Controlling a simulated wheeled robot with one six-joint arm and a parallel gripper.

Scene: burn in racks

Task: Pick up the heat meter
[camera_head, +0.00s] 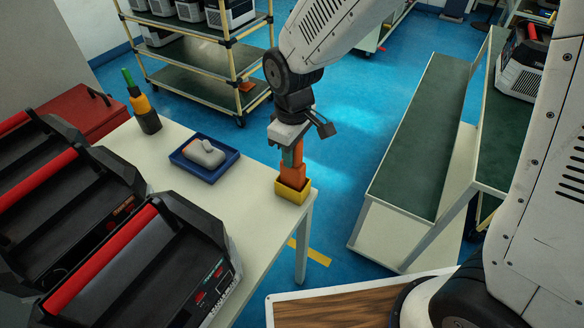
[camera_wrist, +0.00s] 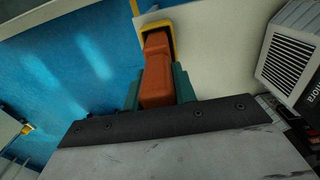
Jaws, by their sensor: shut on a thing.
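The heat meter, which I take to be the orange block-like tool (camera_head: 291,174), stands upright at the near right corner of the white table (camera_head: 240,205). Its lower end is in a yellow holder (camera_head: 293,193). My gripper (camera_head: 291,154) points down from above, shut on the orange tool's upper part. In the wrist view the green fingers (camera_wrist: 158,88) flank the orange body (camera_wrist: 157,72), and the yellow holder's rim (camera_wrist: 175,42) surrounds its far end. I cannot tell whether it touches the holder's bottom.
A blue tray (camera_head: 178,163) with a grey device (camera_head: 205,152) lies on the table. A dark cup (camera_head: 149,121) with a green-and-orange tool stands behind. Black cases with red handles (camera_head: 102,257) fill the left. Green-topped shelves (camera_head: 415,140) stand right, with open blue floor between.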

